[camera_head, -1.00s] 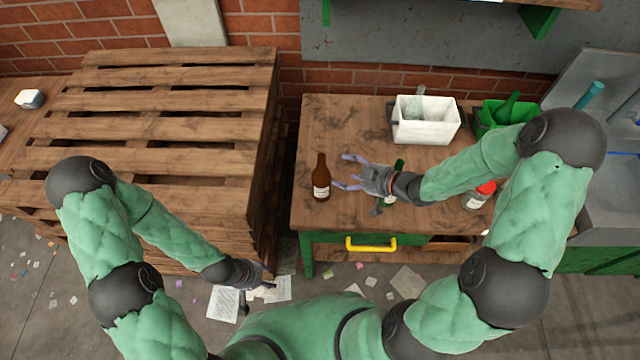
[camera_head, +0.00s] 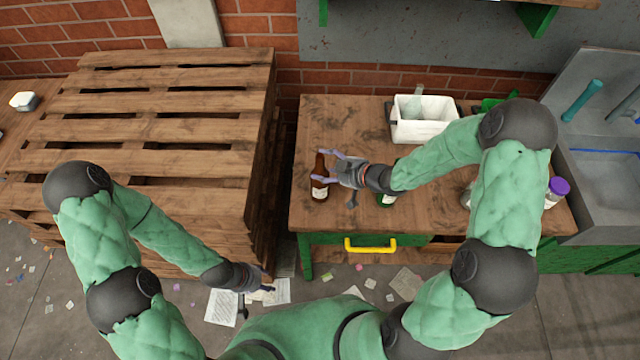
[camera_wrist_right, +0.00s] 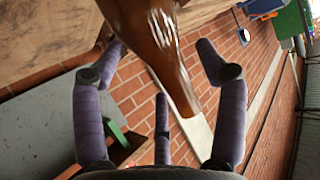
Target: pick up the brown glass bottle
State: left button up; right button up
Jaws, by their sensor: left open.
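The brown glass bottle (camera_head: 320,185) stands upright near the left edge of the wooden table (camera_head: 440,215). My right gripper (camera_head: 323,168) is at the bottle with its fingers spread on either side of it. In the right wrist view the bottle (camera_wrist_right: 160,45) reaches between the open fingers of my right gripper (camera_wrist_right: 160,70), with a gap on both sides. My left gripper (camera_head: 268,284) is low at the front of the pallet stack, away from the bottle. A green bottle (camera_head: 387,198) is partly hidden under my right wrist.
A white bin (camera_head: 425,128) with a bottle in it stands at the back of the table. A green bin (camera_head: 490,104) beside it is mostly hidden by my right arm. A jar with a purple lid (camera_head: 558,187) stands at the right. The wooden pallets (camera_head: 160,130) rise left of the table.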

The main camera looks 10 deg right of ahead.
grip_shut()
jog(key=shift+s, duration=0.1)
